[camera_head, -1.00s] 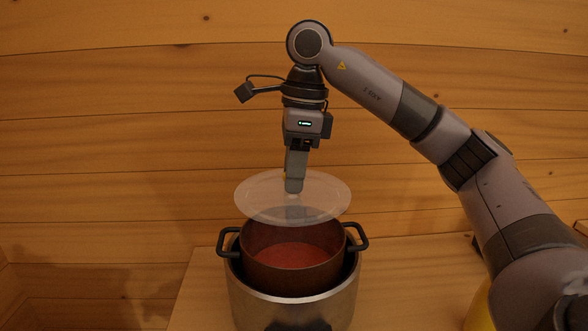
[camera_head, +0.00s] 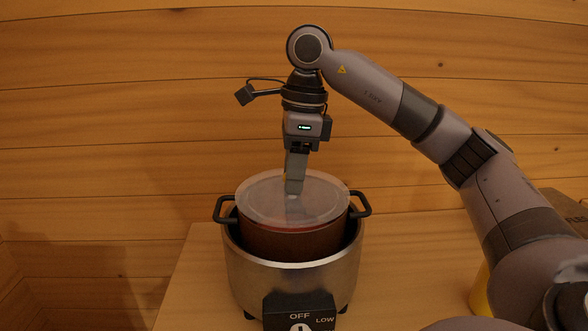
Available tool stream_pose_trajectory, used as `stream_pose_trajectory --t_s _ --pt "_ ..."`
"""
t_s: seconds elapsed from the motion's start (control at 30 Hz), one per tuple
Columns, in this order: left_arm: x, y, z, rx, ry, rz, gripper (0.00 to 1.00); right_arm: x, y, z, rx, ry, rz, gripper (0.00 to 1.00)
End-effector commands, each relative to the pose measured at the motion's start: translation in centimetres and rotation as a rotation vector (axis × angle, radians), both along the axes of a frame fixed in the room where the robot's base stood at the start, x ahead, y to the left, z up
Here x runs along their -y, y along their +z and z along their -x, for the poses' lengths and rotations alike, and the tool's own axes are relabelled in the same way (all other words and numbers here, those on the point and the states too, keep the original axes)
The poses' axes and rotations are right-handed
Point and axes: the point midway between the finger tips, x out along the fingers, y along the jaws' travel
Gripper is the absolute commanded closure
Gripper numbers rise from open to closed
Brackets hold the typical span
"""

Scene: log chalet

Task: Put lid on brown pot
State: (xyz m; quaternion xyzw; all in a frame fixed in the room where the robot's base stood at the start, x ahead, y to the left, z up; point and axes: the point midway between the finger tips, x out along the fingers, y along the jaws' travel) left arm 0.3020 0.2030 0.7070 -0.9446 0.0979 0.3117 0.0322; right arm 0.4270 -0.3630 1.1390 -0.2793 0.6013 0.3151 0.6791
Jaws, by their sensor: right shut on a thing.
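The brown pot (camera_head: 290,245) sits inside a silver cooker with its two dark side handles showing. The clear round lid (camera_head: 265,200) lies level over the pot's mouth, at or very close to the rim. I cannot tell whether it rests fully on the rim. My right gripper (camera_head: 294,190) points straight down and is shut on the lid's knob, which its fingers mostly hide. My left gripper is not in view.
The silver cooker (camera_head: 285,276) surrounds the pot and has a dark control dial box at its front. It stands on a wooden counter (camera_head: 195,275) against a plank wall (camera_head: 130,120). A yellow thing (camera_head: 479,292) is partly hidden behind my right arm.

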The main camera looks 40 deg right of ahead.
Motion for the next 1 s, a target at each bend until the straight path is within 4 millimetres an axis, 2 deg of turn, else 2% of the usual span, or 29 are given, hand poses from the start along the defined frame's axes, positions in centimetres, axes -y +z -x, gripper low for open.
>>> stream_pose_trajectory --t_s 0.8,0.83,0.9,1.0 --pt "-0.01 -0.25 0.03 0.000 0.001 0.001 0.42 -0.02 -0.57 0.02 0.002 0.000 -0.001 1.00" --pt "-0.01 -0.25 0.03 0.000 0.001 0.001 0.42 -0.02 -0.57 0.02 0.002 0.000 -0.001 0.58" --pt "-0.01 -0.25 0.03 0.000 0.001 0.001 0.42 -0.02 -0.58 0.02 0.001 0.000 0.000 0.38" --pt "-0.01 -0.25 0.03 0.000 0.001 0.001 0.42 -0.01 -0.60 0.03 0.001 0.000 0.000 0.38"
